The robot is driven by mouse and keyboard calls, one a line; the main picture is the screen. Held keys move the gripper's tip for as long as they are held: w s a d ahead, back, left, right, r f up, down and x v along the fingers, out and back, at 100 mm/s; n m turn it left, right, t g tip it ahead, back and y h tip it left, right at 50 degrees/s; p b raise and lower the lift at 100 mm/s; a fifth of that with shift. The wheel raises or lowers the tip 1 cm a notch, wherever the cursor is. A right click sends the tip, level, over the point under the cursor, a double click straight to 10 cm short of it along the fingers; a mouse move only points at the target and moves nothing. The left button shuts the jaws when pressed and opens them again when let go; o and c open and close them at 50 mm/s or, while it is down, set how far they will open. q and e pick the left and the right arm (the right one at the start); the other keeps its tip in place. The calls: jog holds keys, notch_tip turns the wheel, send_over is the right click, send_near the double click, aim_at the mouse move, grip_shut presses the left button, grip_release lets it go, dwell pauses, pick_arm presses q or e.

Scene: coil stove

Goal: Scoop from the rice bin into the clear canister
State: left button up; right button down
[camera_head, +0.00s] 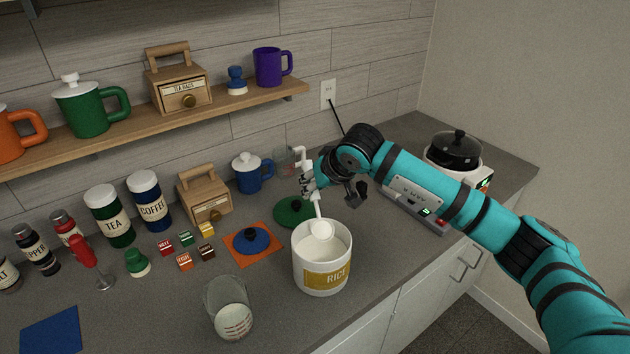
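The white rice bin (322,277), with a yellow RICE label, stands open at the counter's front, white rice showing inside. My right gripper (308,183) is shut on the handle of a white scoop (321,230), above and behind the bin. The scoop's bowl is at the bin's mouth, over the rice; whether it touches the rice is hard to tell. My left gripper is not in view.
A green lid (294,212) lies behind the bin. A blue lid (252,241) on an orange mat lies to its left, with small boxes (185,239) beyond. Tea (110,217) and coffee (149,203) canisters stand farther back.

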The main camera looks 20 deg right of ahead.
jog(key=shift+w+f+g+p, duration=0.1)
jog(key=shift+w+g+p, duration=0.7)
jog(key=shift+g+p, duration=0.5)
jog(key=shift+w+f+m+g, duration=0.3)
jog(key=shift+w+g, duration=0.1)
jog(key=shift+g, duration=0.3)
jog(key=shift+w+r+g, duration=0.2)
jog(key=shift+r+g, duration=0.15)
jog(key=shift+g, duration=0.25)
jog(key=shift+r+g, duration=0.2)
jog(key=shift+g, duration=0.2)
